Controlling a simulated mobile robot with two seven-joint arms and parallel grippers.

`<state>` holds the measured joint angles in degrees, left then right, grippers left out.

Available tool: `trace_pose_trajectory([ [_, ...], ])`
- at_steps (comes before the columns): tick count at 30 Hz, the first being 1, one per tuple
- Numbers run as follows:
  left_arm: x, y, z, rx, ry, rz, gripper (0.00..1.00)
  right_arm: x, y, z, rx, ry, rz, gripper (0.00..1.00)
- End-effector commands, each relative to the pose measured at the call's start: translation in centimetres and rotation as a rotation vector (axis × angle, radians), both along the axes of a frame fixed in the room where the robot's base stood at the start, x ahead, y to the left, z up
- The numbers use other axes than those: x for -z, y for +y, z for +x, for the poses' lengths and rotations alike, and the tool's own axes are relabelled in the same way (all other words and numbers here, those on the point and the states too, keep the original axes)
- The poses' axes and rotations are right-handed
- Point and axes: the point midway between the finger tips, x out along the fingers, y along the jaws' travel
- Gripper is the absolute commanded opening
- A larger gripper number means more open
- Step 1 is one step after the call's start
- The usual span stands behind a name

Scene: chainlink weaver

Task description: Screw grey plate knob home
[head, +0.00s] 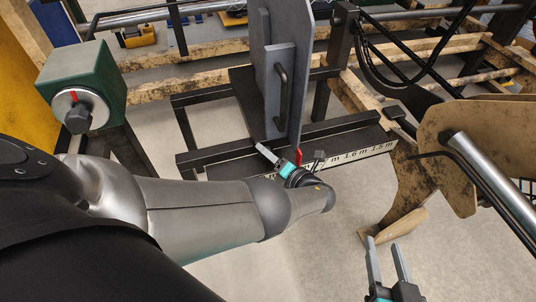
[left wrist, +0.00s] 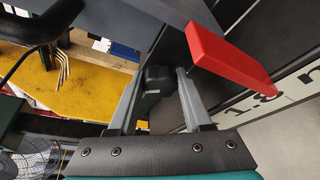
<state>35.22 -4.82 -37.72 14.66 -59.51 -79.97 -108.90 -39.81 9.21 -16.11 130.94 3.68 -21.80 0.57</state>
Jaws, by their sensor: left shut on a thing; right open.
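The grey plate (head: 285,40) stands upright on the dark frame, with a black bar handle (head: 283,90) on its face. My left gripper (head: 264,150) reaches to the foot of the plate. In the left wrist view, its fingers are shut on a black knob (left wrist: 157,80), one finger on each side. The knob is hidden in the head view, and how far it is screwed in cannot be told. A red lever (head: 299,157) is close beside the left gripper; it also shows in the left wrist view (left wrist: 230,60). My right gripper (head: 388,265) is open and empty over the floor.
A white scale strip (head: 365,151) runs along the frame's rail. A green box with a black dial (head: 82,88) stands at the left. A worn wooden panel (head: 445,150) and a metal cylinder (head: 480,165) are at the right. The floor at bottom centre is clear.

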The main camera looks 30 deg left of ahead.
Motion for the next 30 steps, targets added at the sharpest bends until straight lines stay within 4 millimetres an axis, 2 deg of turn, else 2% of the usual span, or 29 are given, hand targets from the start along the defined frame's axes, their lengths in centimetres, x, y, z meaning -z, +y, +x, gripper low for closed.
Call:
trace_pose_trajectory([
  [15,0.18,0.01,-0.22,-0.003,0.013,0.005,0.0,-0.1,0.15,-0.03,0.0,-0.015,0.009,0.5],
  [16,0.18,0.01,-0.22,-0.003,0.013,0.005,0.53,-0.1,0.15,-0.03,0.0,-0.015,0.009,0.5],
  [23,0.12,-0.01,-0.12,-0.002,0.011,0.006,0.77,-0.1,0.14,-0.02,0.0,-0.015,0.009,0.5],
  [30,0.16,-0.06,-0.08,0.0,0.01,0.003,0.77,-0.09,0.16,-0.01,-0.001,-0.015,0.01,0.5],
])
